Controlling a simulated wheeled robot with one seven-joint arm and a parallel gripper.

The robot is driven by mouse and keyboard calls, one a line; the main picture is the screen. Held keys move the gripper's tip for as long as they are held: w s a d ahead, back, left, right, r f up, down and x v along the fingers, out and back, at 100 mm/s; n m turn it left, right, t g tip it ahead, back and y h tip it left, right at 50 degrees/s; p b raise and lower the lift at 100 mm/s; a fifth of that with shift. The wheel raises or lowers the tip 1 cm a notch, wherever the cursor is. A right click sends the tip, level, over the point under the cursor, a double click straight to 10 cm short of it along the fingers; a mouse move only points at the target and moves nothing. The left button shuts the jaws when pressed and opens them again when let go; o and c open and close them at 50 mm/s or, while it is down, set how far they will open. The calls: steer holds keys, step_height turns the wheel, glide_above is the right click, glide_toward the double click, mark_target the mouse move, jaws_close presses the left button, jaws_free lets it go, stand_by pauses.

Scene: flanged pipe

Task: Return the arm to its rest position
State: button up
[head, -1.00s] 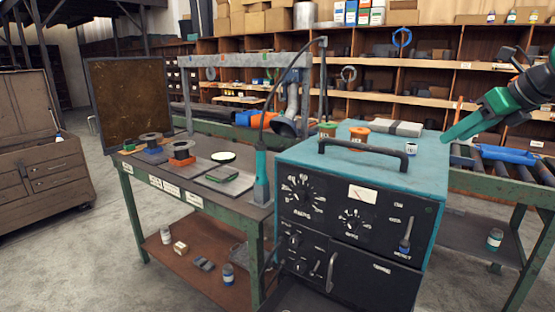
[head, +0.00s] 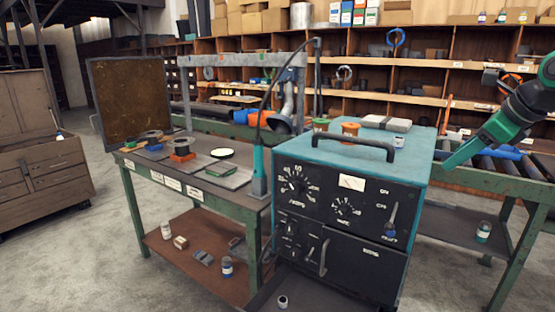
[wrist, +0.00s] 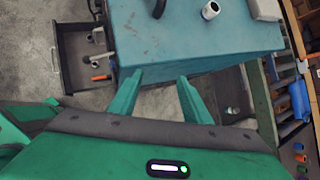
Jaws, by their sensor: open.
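My gripper (head: 448,166) is at the right of the head view, at the end of my green and black arm. Its green fingers point down and left, beside the right side of the teal-topped machine (head: 340,148). In the wrist view, my gripper (wrist: 160,82) has its two fingers apart with nothing between them. Beyond the fingertips lie the near edge of the teal top (wrist: 190,40) and the floor. The rest of my arm is cut off by the right edge of the head view.
A black handle (head: 355,146) and a small white jar (head: 398,141) are on the machine's top. An open drawer (wrist: 72,75) sticks out low at its front. A roller conveyor (head: 495,165) stands behind my gripper. A green workbench (head: 195,195) stands left.

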steer(key=s+f+n+g, duration=0.2)
steer(key=s+f+n, duration=0.5)
steer(key=s, duration=0.3)
steer(key=s+a+f+n+g+h, duration=0.1)
steer(key=s+f+n+g, duration=0.2)
steer(key=s+f+n, duration=0.4)
steer(key=s+a+f+n+g+h, duration=0.1)
steer(key=s+f+n+g, duration=0.1)
steer(key=s+f+n, duration=0.5)
steer(key=s+f, duration=0.1)
steer(key=s, duration=0.5)
steer(key=shift+s+n+g, duration=0.3)
steer(key=shift+s, duration=0.1)
steer(key=shift+a, duration=0.1)
steer(key=shift+w+f, duration=0.3)
steer(key=shift+w, duration=0.35)
